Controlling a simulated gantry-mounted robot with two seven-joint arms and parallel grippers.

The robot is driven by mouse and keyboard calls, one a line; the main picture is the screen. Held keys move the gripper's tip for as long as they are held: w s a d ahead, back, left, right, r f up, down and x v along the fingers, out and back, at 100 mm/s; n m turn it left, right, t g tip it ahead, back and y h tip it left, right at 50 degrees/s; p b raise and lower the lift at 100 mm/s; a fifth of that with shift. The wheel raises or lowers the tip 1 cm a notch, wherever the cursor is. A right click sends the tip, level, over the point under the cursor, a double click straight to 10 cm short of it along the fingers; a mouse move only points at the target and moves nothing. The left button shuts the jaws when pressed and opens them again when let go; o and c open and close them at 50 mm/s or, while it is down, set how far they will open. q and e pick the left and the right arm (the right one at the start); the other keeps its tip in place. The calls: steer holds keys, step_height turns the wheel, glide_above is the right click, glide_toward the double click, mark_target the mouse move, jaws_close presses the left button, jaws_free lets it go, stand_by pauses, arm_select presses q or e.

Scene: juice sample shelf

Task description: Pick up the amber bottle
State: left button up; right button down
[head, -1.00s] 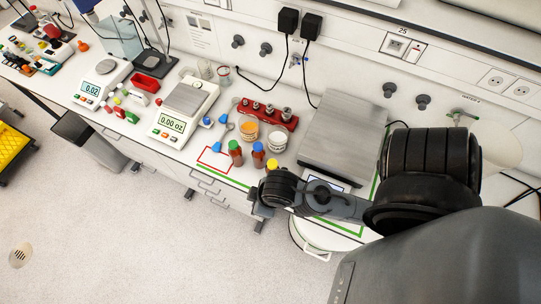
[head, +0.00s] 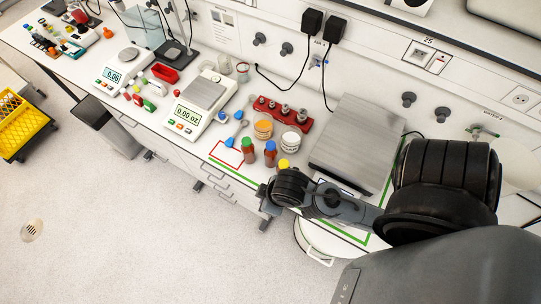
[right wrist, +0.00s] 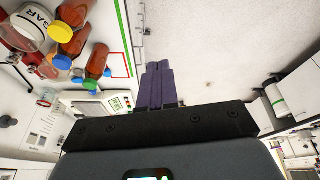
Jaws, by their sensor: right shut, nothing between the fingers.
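Three amber bottles stand in a row at the bench's front: a green-capped one (head: 248,151), a blue-capped one (head: 270,155) and a yellow-capped one, whose cap (head: 283,163) shows above my right wrist while its body is mostly hidden. In the right wrist view the yellow-capped (right wrist: 73,14), blue-capped (right wrist: 75,46) and green-capped (right wrist: 97,62) bottles are at the upper left. My right gripper's dark purple fingers (right wrist: 159,66) are shut and empty, to the right of the bottles and apart from them. In the head view my wrist hides the fingers. My left gripper is not in view.
Behind the bottles stand an orange-topped jar (head: 263,129), a white jar (head: 290,141) and a red weight rack (head: 281,114). A balance (head: 188,115) is to their left, a large steel-topped scale (head: 352,145) to their right.

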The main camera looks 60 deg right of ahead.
steer(key=shift+a, duration=0.1)
stand_by(0.3)
steer(key=c, duration=1.7)
jaws_free()
steer(key=o, duration=1.1)
